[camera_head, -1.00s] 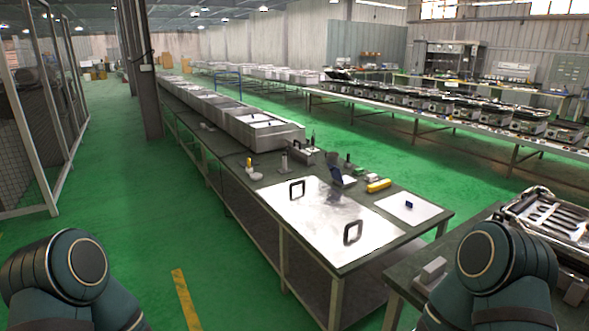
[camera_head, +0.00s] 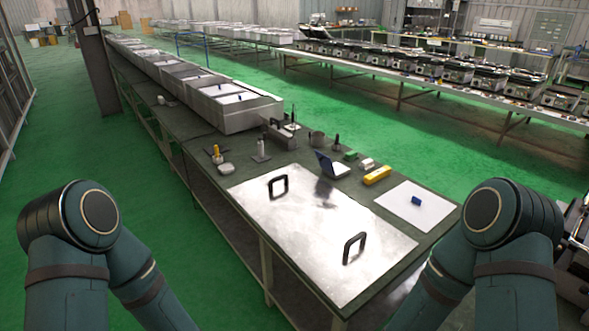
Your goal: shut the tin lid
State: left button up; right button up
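A small open box, which looks like the tin (camera_head: 341,169), sits on the workbench behind the large metal sheet. Its dark bluish lid (camera_head: 323,165) stands tilted up on the left side of a pale base. The inside is too small to make out. Both of my arms show at the lower left and lower right, well in front of the box. Neither gripper is in view.
A shiny metal sheet (camera_head: 295,225) with two black handles covers much of the workbench (camera_head: 225,163). A white plate with a blue handle (camera_head: 408,208) lies right. A yellow block (camera_head: 377,175), green block (camera_head: 351,155) and upright tools stand near the box. White bins (camera_head: 236,112) line the back left.

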aim_at(325, 162)
jog(key=i+j+z, duration=0.1)
jog(key=i+z, duration=0.25)
jog(key=i+j+z, duration=0.1)
jog(key=z, duration=0.25)
jog(key=i+j+z, duration=0.1)
jog(key=z, duration=0.3)
jog(key=j+z, duration=0.35)
jog(key=i+j+z, duration=0.1)
jog(key=j+z, duration=0.45)
jog(key=j, duration=0.3)
jog(key=j+z, duration=0.25)
jog(key=j, duration=0.7)
jog(key=k+j, duration=0.1)
jog(key=j, duration=0.65)
jog(key=k+j, duration=0.1)
jog(key=j, duration=0.65)
